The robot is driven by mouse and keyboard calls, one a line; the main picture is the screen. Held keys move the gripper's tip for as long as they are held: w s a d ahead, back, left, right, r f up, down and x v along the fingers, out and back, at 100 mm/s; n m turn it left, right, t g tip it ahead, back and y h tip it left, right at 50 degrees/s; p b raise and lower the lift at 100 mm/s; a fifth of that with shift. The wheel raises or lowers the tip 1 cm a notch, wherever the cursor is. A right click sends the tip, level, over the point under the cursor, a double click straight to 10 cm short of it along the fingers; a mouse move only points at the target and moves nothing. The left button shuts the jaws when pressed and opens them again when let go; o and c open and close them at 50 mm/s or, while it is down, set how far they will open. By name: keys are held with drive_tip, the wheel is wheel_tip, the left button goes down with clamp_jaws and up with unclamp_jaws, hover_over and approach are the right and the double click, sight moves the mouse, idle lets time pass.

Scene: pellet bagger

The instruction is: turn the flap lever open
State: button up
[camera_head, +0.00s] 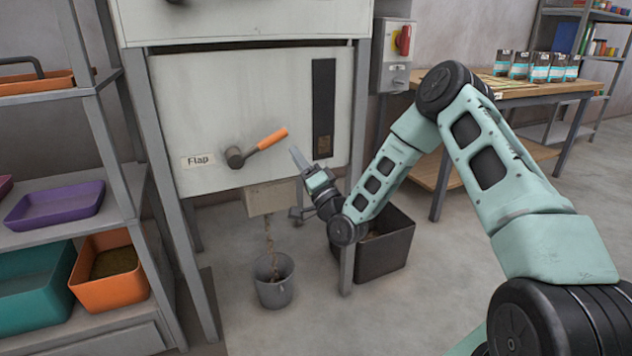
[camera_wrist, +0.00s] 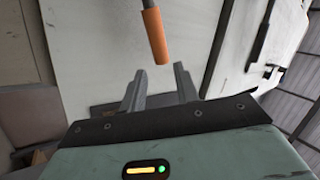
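The flap lever (camera_head: 258,146) is on the pale machine front, right of a label reading "Flap". Its dark hub is at the left and its orange handle slants up to the right. In the wrist view the orange handle (camera_wrist: 154,36) lies just ahead of the fingertips. My gripper (camera_head: 296,180) is below and right of the handle's end. Its fingers (camera_wrist: 158,85) stand apart with nothing between them, and they do not appear to touch the lever. A thin stream of pellets (camera_head: 268,235) falls from the spout (camera_head: 270,198) below the machine front into a grey bucket (camera_head: 274,290).
A dark bin (camera_head: 385,255) stands behind my forearm, beside the machine's right leg. A shelf with a purple tray (camera_head: 55,206) and an orange bin (camera_head: 110,285) is at the left. A control box with a red switch (camera_head: 404,40) and a table with bags (camera_head: 540,68) are at the right.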

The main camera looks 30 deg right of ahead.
drive_tip(key=v, duration=0.8)
drive_tip(key=shift+s, duration=0.2)
drive_tip(key=shift+f, duration=0.1)
